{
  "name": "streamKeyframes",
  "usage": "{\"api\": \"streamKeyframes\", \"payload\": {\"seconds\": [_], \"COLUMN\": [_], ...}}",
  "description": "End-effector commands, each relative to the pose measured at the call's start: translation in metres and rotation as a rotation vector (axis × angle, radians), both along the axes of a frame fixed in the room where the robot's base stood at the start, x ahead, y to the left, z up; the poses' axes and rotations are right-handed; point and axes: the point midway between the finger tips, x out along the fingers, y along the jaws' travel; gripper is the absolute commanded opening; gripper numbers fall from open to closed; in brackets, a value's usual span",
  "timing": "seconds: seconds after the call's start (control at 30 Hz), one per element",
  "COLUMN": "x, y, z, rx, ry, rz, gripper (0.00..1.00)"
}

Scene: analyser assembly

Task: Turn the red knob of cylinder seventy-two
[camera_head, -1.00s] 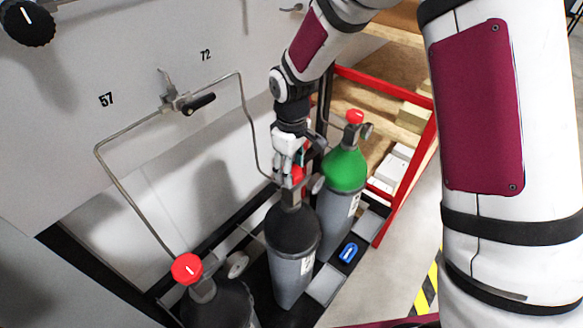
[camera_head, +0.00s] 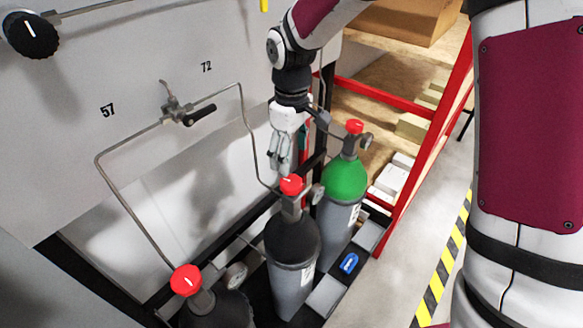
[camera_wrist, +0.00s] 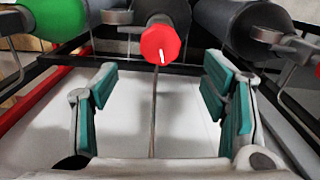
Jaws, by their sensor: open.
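The red knob (camera_head: 291,185) tops the middle dark-shouldered grey cylinder (camera_head: 291,240); the pipe beside it leads up to the valve left of the label 72 (camera_head: 206,67). My gripper (camera_head: 278,164) is just above and behind this knob, apart from it. In the wrist view the red knob (camera_wrist: 160,44) is beyond the fingertips, centred between them, with a white mark on its face. The two teal-padded fingers of my gripper (camera_wrist: 160,78) are spread wide with nothing between them.
A green-shouldered cylinder (camera_head: 345,176) with a red knob stands close at the right. Another dark cylinder (camera_head: 215,308) with a red knob (camera_head: 186,281) stands at the front left. The panel wall (camera_head: 60,150) and thin pipes are close by.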

Motion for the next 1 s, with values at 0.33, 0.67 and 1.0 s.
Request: {"api": "streamKeyframes", "payload": {"seconds": [0.33, 0.67, 1.0], "x": [0.0, 0.0, -0.016], "y": [0.0, 0.0, -0.02], "z": [0.032, 0.032, 0.065], "rx": [0.001, 0.0, -0.013], "ry": [-0.001, 0.0, -0.052], "rz": [-0.001, 0.0, -0.078], "gripper": [0.67, 0.67, 0.67]}}
